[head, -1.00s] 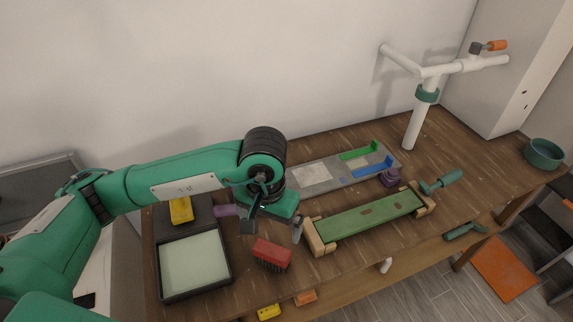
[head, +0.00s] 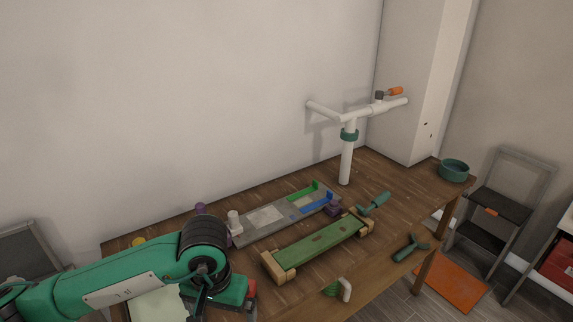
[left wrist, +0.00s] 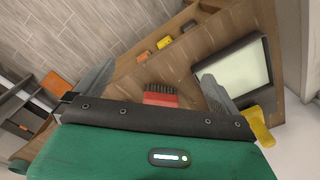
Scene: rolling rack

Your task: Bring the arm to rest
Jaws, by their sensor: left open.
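My left arm comes in from the lower left in the head view. My left gripper (head: 215,298) is over the front left of the wooden table (head: 300,295), and its fingers are mostly hidden there. In the left wrist view my left gripper (left wrist: 155,82) is open, its two grey fingers wide apart with nothing held. A red brush (left wrist: 162,98) with dark bristles lies on the table beyond the gap between the fingers. Only a bit of red shows beside the gripper in the head view. My right gripper is not in view.
A black-rimmed tray with a pale pad (left wrist: 235,70) and a yellow item (left wrist: 260,128) are near the gripper. A green board with wooden ends (head: 318,247), a grey plate (head: 265,216) and a white pipe stand (head: 346,165) are on the table. A teal bowl (head: 453,170) sits far right.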

